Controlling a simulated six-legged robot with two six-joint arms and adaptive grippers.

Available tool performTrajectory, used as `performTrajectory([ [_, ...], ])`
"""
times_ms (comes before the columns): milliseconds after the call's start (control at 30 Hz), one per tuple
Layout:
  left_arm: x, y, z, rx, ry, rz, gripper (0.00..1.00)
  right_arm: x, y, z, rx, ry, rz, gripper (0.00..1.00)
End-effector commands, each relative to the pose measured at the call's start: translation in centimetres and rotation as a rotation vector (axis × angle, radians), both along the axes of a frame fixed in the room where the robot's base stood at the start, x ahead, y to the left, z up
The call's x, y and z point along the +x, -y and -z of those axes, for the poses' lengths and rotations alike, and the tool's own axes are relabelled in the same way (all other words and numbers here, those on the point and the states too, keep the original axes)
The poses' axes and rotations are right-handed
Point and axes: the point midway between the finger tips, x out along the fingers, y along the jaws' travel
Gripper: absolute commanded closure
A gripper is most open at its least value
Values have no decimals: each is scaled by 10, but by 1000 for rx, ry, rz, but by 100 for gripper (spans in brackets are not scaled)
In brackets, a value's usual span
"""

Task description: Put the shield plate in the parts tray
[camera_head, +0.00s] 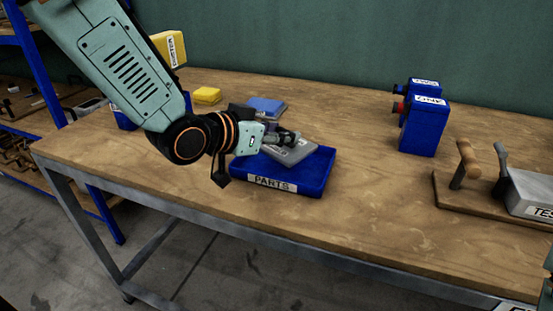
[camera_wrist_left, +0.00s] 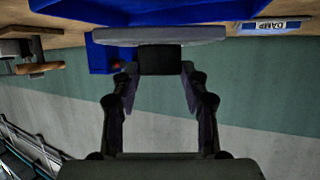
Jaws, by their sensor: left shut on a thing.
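The shield plate (camera_head: 292,153) is a flat grey plate over the blue parts tray (camera_head: 312,181), which has a white PARTS label on its front. My left gripper (camera_head: 287,139) is over the tray and shut on the plate. In the left wrist view the left gripper's fingers (camera_wrist_left: 160,80) close on a dark block under the plate's pale grey edge (camera_wrist_left: 160,34). The plate looks slightly tilted in the head view. I cannot tell whether it touches the tray floor or rim. My right gripper is not in view.
Blue boxes (camera_head: 425,128) stand to the right. A wooden board (camera_head: 470,203) with a handled grey TEST device (camera_head: 532,193) is at the far right. The table between is clear.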

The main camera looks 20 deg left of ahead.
Motion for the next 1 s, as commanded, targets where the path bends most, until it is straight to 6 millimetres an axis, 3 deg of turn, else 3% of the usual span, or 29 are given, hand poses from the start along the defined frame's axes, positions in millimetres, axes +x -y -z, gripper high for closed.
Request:
performTrajectory([
  [167, 1, -1, 12, -2, 3, -1, 100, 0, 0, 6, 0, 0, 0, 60],
  [400, 1, -3, 44, -3, 2, -2, 100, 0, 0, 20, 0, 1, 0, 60],
  [867, 1, -4, 49, -1, 4, -2, 100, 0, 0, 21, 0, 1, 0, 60],
  [900, 0, -4, 50, -1, 1, -1, 54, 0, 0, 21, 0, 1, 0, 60],
  [1000, 0, -4, 50, -1, 1, -1, 45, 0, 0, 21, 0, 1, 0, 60],
])
